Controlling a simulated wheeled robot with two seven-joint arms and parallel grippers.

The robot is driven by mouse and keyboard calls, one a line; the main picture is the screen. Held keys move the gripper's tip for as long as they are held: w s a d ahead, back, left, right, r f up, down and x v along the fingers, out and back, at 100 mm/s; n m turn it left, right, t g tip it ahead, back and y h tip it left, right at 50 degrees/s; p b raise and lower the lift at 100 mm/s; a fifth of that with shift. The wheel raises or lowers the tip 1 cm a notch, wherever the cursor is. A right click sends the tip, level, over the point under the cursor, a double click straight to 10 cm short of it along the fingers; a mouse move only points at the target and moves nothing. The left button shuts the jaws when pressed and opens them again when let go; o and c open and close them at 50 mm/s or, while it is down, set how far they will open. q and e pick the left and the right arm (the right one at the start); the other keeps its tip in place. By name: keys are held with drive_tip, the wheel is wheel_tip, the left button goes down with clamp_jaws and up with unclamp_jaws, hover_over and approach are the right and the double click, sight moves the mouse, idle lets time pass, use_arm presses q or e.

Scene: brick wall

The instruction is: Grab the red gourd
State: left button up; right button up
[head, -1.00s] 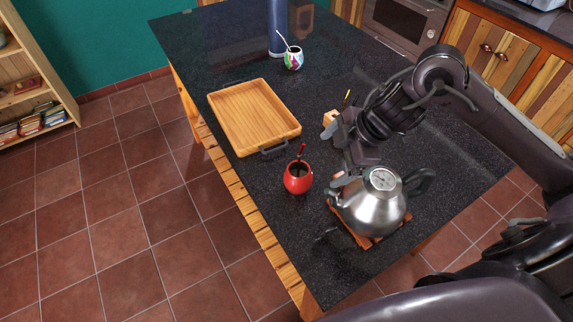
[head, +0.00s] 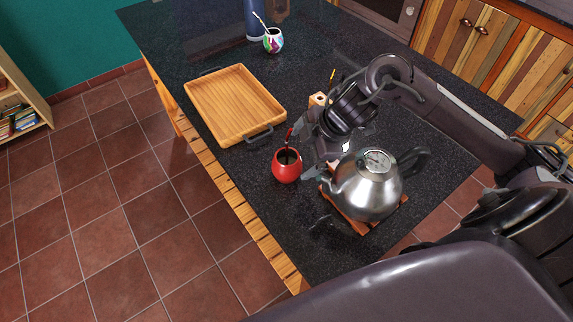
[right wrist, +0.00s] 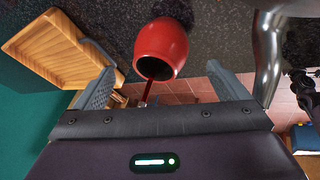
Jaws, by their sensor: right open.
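The red gourd (head: 286,168) stands upright on the dark countertop, with a red straw (head: 289,136) rising from its opening. My right gripper (head: 303,158) is open just to the right of the gourd, low over the counter. In the right wrist view the red gourd (right wrist: 163,40) shows upside down, just ahead of the gap between the spread fingers of my right gripper (right wrist: 163,78). Its dark opening and straw face the gripper's side of the picture. I cannot tell whether a finger touches it. My left gripper is not in view.
A steel kettle (head: 368,190) on a wooden trivet (head: 345,213) stands close to the right of the gripper. A wooden tray (head: 235,103) lies behind and left. A patterned gourd (head: 273,41) and a blue flask (head: 254,20) stand farther back. The counter's left edge is near.

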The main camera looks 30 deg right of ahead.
sight(291, 161)
drive_tip(key=x, duration=0.6)
drive_tip(key=shift+w+a+f, duration=0.1)
drive_tip(key=shift+a+f, duration=0.05)
drive_tip(key=shift+f, duration=0.25)
drive_tip(key=c, duration=1.2)
drive_tip(key=shift+r, duration=0.15)
